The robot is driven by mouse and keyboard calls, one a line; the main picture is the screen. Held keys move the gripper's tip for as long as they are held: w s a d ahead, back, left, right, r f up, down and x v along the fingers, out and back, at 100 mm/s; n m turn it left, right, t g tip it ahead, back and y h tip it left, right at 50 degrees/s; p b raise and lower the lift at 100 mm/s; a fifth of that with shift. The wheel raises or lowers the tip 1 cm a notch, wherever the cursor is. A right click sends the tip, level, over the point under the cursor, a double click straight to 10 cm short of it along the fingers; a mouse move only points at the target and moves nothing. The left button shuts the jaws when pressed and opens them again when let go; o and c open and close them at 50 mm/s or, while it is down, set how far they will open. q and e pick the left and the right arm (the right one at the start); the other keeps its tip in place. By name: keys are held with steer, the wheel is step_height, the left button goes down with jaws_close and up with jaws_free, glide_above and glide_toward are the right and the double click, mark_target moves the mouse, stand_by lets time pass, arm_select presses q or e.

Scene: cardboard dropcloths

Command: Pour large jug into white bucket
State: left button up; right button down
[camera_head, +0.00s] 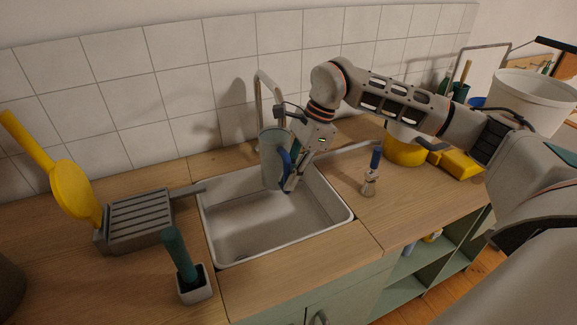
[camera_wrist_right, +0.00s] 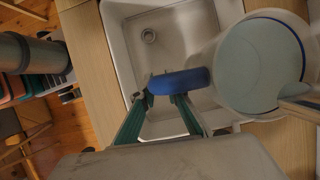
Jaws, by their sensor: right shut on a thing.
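The large jug (camera_head: 271,160) is grey with a blue handle and stands roughly upright over the back of the sink, by the tap. My right gripper (camera_head: 291,184) is shut on its blue handle. In the right wrist view, the fingers (camera_wrist_right: 161,100) close around the blue handle (camera_wrist_right: 181,81), and the jug's round opening (camera_wrist_right: 258,62) faces the camera. I cannot tell whether it holds liquid. The white bucket (camera_head: 535,97) is at the far right, beyond my right arm, which hides part of its surroundings. My left gripper is not in view.
The sink basin (camera_head: 264,222) is empty. A tap (camera_head: 264,92) rises behind the jug. A grey rack (camera_head: 139,217) and green-handled brush (camera_head: 181,256) stand left.

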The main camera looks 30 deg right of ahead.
steer(key=shift+f+n, duration=0.1)
steer(key=shift+n, duration=0.2)
steer(key=shift+s+a+n+g, duration=0.2)
steer(key=shift+n+g, duration=0.1)
steer(key=shift+n, duration=0.3)
arm_select(q)
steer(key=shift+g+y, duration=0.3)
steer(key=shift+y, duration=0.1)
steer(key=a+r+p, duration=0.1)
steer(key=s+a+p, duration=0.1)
steer(key=p, duration=0.1)
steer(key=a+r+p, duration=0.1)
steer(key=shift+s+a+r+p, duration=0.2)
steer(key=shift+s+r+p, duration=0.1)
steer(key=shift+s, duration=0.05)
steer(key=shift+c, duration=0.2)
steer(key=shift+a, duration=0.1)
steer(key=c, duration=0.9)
arm_select(e)
steer(key=s+a+r+n+g+h, duration=0.3)
steer(key=s+n, duration=0.4)
steer(key=n, duration=1)
step_height(320, 180, up, 2)
steer(key=shift+s+a+r+g+h, duration=0.15)
steer(key=shift+s+a+g+h, duration=0.2)
steer(key=shift+g+h, duration=0.35)
